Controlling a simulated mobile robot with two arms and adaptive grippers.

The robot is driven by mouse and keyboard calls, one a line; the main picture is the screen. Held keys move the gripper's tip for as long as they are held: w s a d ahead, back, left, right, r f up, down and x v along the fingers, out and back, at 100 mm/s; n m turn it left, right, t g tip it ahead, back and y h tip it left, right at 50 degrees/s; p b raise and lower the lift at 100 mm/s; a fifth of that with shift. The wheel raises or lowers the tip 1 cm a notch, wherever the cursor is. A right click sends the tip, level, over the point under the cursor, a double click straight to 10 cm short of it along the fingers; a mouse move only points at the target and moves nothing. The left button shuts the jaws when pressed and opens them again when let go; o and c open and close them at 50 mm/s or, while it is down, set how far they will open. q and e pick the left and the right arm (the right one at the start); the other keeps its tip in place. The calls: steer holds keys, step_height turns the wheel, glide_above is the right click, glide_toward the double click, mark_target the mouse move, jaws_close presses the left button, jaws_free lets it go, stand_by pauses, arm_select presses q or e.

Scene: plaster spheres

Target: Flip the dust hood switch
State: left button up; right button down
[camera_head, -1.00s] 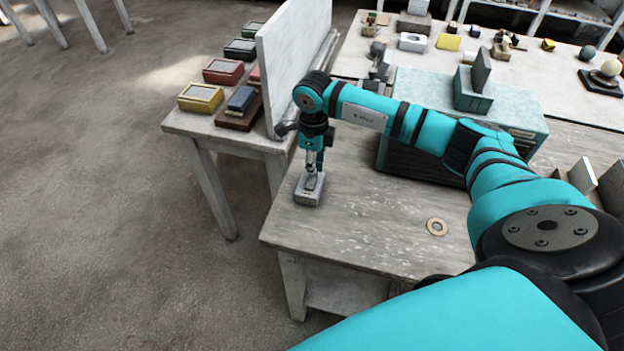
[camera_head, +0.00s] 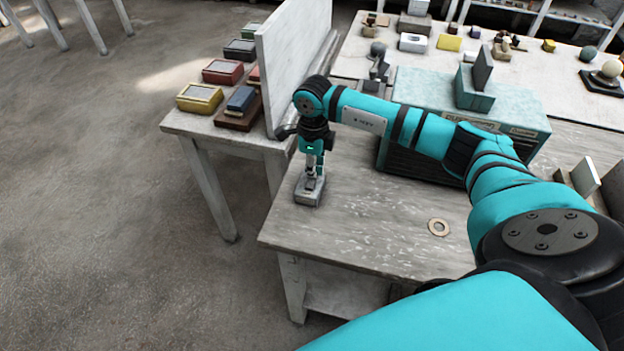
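A small grey box (camera_head: 308,197), which looks like the dust hood switch, sits at the near left corner of the wooden table (camera_head: 390,225). My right gripper (camera_head: 312,178) points straight down over its top, at or very near the switch part. The fingertips look narrow and close together, but they are too small to tell whether they are open or shut. They partly hide the top of the box, so the lever's position is unclear. My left gripper is out of view.
A teal-topped cabinet (camera_head: 520,129) stands behind my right arm. A tall pale panel (camera_head: 290,60) rises to the left, beside a side table with coloured boxes (camera_head: 200,98). A flat ring (camera_head: 438,227) lies on the table's clear front.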

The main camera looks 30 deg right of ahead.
steer(key=shift+f, duration=0.25)
steer(key=shift+r, duration=0.15)
steer(key=shift+r+p, duration=2)
steer(key=shift+r, duration=1.45)
